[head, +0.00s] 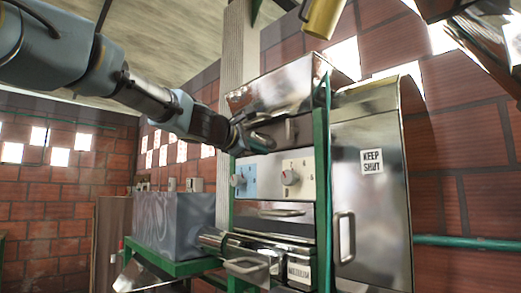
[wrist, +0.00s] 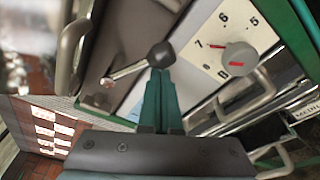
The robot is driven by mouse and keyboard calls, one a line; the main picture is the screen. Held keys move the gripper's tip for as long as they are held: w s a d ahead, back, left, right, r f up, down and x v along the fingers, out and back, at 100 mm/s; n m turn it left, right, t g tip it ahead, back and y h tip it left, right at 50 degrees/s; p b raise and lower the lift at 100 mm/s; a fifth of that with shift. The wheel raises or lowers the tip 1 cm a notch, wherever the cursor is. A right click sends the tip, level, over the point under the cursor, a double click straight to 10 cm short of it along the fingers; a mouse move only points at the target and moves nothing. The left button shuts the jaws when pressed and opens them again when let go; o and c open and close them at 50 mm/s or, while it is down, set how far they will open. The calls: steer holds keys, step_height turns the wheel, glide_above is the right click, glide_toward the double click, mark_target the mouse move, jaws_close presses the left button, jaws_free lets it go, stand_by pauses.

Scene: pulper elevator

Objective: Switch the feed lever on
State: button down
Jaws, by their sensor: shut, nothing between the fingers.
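A lever with a metal rod and a round black knob (wrist: 162,54) sticks out from the steel machine front in the wrist view; I take it for the feed lever. Its rod (wrist: 127,69) runs left from the knob to a pivot on the panel. My gripper (wrist: 160,76) is shut, its green fingers together and empty, with the tips right at the knob. I cannot tell whether they touch it. In the head view my gripper (head: 240,140) is at the machine's upper front, and I cannot make out the lever there.
A numbered dial (wrist: 238,58) sits right of the lever; it also shows in the head view (head: 290,177). A blue panel with a knob (head: 243,180) is beside it. Drawer handles lie below. A steel door marked "KEEP SHUT" (head: 371,180) stands right, and a grey box (head: 175,222) left.

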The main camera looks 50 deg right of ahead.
steer(key=w+a+b, duration=0.2)
steer(key=a+b, duration=0.3)
steer(key=a, duration=0.4)
steer(key=shift+a+f+b, duration=0.15)
steer(key=shift+f+b, duration=0.15)
steer(key=shift+f, duration=0.15)
steer(key=w+a+f+m+t+y, duration=0.1)
steer(key=w+a+f+y, duration=0.2)
steer(key=w+a+f, duration=0.55)
steer(key=w+a+f+m+t+y, duration=0.1)
steer(key=w+a+f+y, duration=0.15)
steer(key=a+f, duration=0.7)
steer(key=w+a+f+m+t+y, duration=0.1)
steer(key=w+a+f+y, duration=0.3)
steer(key=f, duration=1)
steer(key=s+a+f+m+g+y, duration=0.1)
steer(key=s+a+f+y, duration=0.1)
steer(key=s+a+f, duration=0.2)
steer(key=s+a+f+m+g+y, duration=0.1)
steer(key=s+a+f, duration=0.3)
steer(key=a+f, duration=0.6)
steer(key=s+a+f+m+g+y, duration=0.1)
steer(key=s+a+f+m+y, duration=0.2)
steer(key=a+f, duration=0.4)
steer(key=a+y, duration=0.1)
steer(key=a, duration=0.6)
steer(key=shift+s+a+f, duration=0.35)
steer(key=shift+s+f, duration=0.05)
